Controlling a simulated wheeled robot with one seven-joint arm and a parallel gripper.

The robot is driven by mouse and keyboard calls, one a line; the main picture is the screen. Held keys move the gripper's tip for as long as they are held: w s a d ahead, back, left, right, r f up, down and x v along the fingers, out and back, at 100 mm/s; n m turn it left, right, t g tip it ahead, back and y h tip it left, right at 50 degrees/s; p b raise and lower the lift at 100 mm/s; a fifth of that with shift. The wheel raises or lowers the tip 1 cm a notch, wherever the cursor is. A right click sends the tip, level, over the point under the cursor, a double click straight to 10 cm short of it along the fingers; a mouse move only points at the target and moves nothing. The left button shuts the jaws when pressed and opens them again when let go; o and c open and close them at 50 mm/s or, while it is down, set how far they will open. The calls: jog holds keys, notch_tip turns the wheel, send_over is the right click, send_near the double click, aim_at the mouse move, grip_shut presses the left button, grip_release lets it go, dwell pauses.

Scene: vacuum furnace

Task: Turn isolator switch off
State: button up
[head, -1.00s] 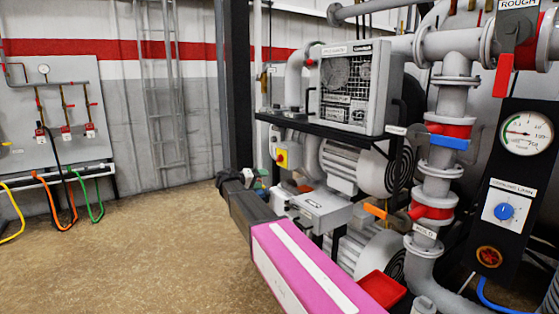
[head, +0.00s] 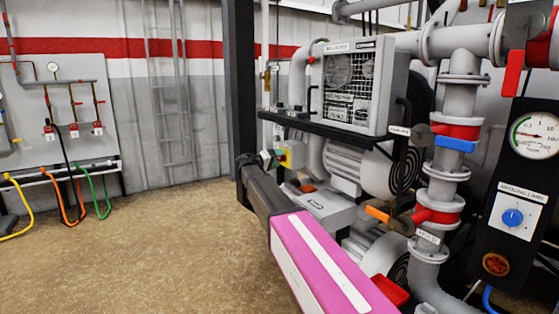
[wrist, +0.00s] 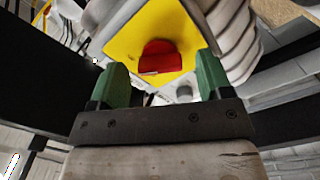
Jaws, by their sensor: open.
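The isolator switch is a red knob (wrist: 160,58) on a yellow plate (wrist: 130,45), mounted on a grey box. In the wrist view the knob lies between and beyond my gripper's (wrist: 160,76) two green fingers, which are open and hold nothing. I cannot tell whether the fingers touch the knob. In the head view the small yellow plate (head: 283,153) shows just right of my gripper (head: 268,159), low on the pump frame. My pink arm link and dark wrist reach towards it, and the fingers are partly hidden there.
A dark upright post (head: 239,75) stands close to the left of my wrist. A black shelf (head: 330,131) carrying a grey caged unit (head: 352,85) is above. Grey pipework with valves (head: 440,170) and a gauge panel (head: 520,180) stand at right. The floor (head: 190,230) at left is clear.

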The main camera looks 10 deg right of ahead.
jog(key=shift+w+d, duration=0.25)
jog(key=shift+d, duration=0.25)
jog(key=c, duration=0.9)
jog(key=shift+n, duration=0.3)
jog(key=n, duration=1.1)
jog(key=shift+n, duration=0.3)
